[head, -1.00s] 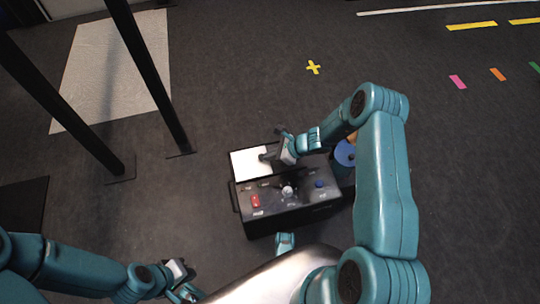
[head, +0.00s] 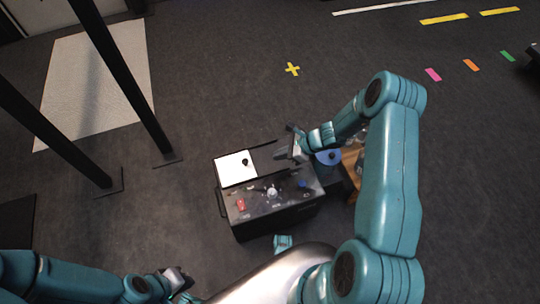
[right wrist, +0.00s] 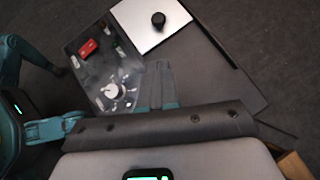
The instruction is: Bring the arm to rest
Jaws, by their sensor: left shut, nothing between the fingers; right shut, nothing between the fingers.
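A dark console (head: 285,208) stands on the floor, with a red button (head: 240,204), a pale round knob (head: 271,192) and a blue button (head: 303,184) on its top. A white panel (head: 232,172) with a black knob (head: 245,161) lies at its back left. My right gripper (head: 281,155) is shut and empty, above the console's back part, right of the white panel. In the right wrist view its fingers (right wrist: 158,82) point at the console, between the pale knob (right wrist: 111,91) and the white panel (right wrist: 150,35). My left gripper (head: 188,296) is shut at the bottom edge, partly cut off.
Two black posts (head: 120,75) rise at the left beside a pale mat (head: 60,100). Open floor with a yellow cross (head: 292,69) lies beyond.

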